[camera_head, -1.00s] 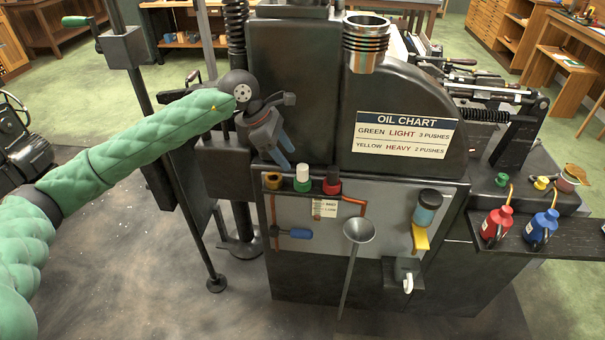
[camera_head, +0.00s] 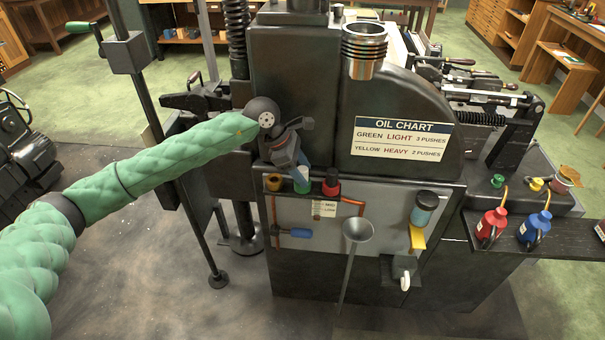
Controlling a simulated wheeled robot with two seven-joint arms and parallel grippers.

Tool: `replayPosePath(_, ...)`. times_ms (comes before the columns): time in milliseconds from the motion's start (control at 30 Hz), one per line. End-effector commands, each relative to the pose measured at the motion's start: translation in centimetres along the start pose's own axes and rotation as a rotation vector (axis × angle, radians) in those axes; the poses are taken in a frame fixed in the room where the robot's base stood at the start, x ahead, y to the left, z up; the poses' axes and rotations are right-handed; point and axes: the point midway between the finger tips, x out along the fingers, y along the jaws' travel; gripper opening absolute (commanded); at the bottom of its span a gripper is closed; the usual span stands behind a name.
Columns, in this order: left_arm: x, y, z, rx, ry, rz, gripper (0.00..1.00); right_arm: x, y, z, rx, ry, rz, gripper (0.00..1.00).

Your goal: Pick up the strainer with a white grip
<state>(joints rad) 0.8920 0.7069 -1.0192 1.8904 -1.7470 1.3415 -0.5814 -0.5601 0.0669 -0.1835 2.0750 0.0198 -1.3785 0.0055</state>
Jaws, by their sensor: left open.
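A small green piece (camera_head: 302,187) with a white top stands in a row on the ledge of the machine's front panel. It fits the strainer with a white grip best, though its strainer part cannot be made out. My left gripper (camera_head: 298,176) comes down over it from above, and its blue fingers hide most of the white top. The gripper is open, with its fingers around or just in front of the top; I cannot tell whether they touch it. My right gripper is not in view.
A red piece with a dark top (camera_head: 331,183) stands close on the right, and a yellow-brown one (camera_head: 273,182) on the left. A blue-handled tool (camera_head: 294,233) is on the panel. Red (camera_head: 492,224) and blue (camera_head: 537,228) oil cans stand on the right shelf.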

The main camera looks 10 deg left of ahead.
Motion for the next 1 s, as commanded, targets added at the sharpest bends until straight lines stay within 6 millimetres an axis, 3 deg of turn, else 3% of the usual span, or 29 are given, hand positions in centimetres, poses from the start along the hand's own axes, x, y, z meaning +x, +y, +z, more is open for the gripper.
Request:
replayPosePath(333,0.41,0.0,-0.03,0.0,0.0,0.001,0.54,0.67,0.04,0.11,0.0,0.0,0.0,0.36)
replayPosePath(600,0.39,-0.01,-0.03,0.0,0.0,0.001,0.06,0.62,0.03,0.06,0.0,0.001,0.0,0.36)
replayPosePath(1000,0.03,0.03,0.19,0.001,-0.001,0.001,0.06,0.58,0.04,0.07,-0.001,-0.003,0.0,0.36)
